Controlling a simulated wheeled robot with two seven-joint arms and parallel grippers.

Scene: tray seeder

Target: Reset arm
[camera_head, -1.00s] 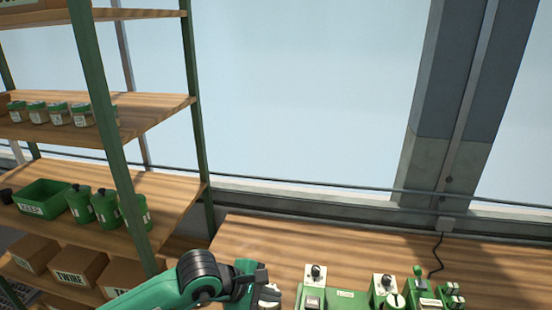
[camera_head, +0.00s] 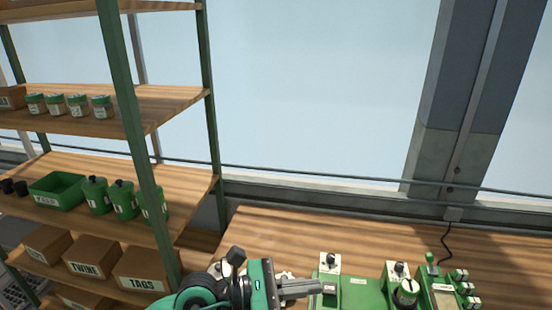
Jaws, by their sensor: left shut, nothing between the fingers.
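My left arm comes in at the bottom of the head view, green and black. My left gripper (camera_head: 300,287) is grey, points right and is shut with nothing in it. It is over the wooden bench, and in the picture its tip lies close to the left side of the green machine (camera_head: 358,295); I cannot tell whether they touch. The machine has a white switch plate (camera_head: 330,263) and a round knob (camera_head: 407,290). My right gripper is not in view.
A shelf rack with a green post (camera_head: 135,130) stands at the left, holding jars, a green bin (camera_head: 58,191), canisters (camera_head: 123,200) and boxes labelled TWINE (camera_head: 92,259) and TAGS (camera_head: 143,270). The wooden bench (camera_head: 290,235) is clear behind the machine.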

